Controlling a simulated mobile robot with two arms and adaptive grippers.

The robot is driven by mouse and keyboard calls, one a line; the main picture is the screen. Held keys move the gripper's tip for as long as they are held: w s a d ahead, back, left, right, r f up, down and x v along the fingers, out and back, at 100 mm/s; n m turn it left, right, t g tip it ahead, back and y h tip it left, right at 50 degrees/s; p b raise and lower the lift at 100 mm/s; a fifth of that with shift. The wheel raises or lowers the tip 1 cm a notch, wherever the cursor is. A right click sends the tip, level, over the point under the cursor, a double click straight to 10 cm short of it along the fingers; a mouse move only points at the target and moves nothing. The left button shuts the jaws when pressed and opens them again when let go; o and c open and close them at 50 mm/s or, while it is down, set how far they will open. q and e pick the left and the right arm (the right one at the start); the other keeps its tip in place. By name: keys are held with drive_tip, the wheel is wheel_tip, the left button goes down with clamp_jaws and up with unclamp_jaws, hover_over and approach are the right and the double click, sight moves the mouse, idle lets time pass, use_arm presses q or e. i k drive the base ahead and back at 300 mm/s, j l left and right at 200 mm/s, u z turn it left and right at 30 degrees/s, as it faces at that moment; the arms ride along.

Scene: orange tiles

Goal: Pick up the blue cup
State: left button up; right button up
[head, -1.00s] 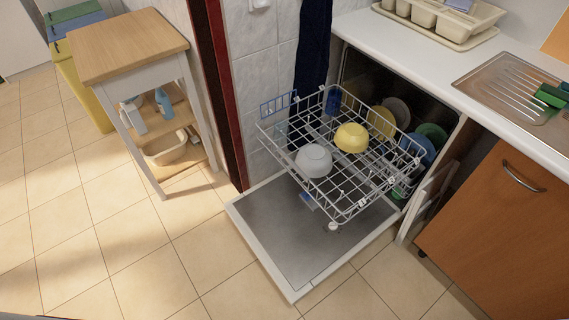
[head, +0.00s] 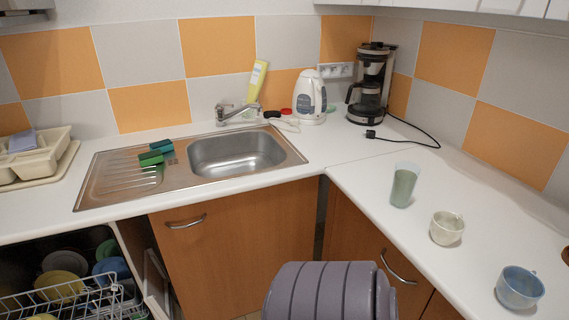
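The blue cup (head: 519,287) stands upright on the white counter at the lower right of the head view, near the counter's front edge. Its handle points to the right. A cream cup (head: 446,228) stands behind it and to the left. A green tumbler (head: 403,186) stands farther back along the same counter. Neither of my grippers shows in the head view, so their state is hidden.
The counter (head: 348,180) turns a corner beside the sink (head: 237,152). A coffee maker (head: 371,83) and a white kettle (head: 309,97) stand at the back. The open dishwasher rack (head: 62,300) is at the lower left. A grey ribbed object (head: 320,292) is at the bottom middle.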

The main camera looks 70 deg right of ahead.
sight(518, 288)
drive_tip(key=z, duration=4)
